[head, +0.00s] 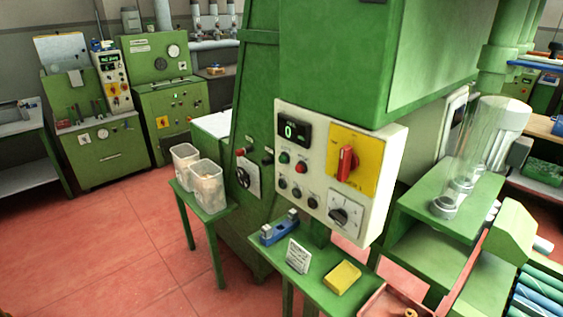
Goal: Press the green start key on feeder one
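A white control panel (318,130) is mounted on the green machine (330,60) in the middle of the head view. A small green key (284,158) sits on its left part, just under a dark display (291,131) that reads 0 in green. A red key (302,167) is right beside it, and a row of dark knobs (297,193) lies below. I cannot read any label naming this machine as feeder one. Neither of my grippers is in view, and nothing touches the panel.
A red rotary switch (347,162) on a yellow plate and a dial (340,214) share the panel. Below it, a green table (318,287) bears a blue tool (279,230), a card (298,256) and a yellow block (342,278). Open red floor (90,245) lies left.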

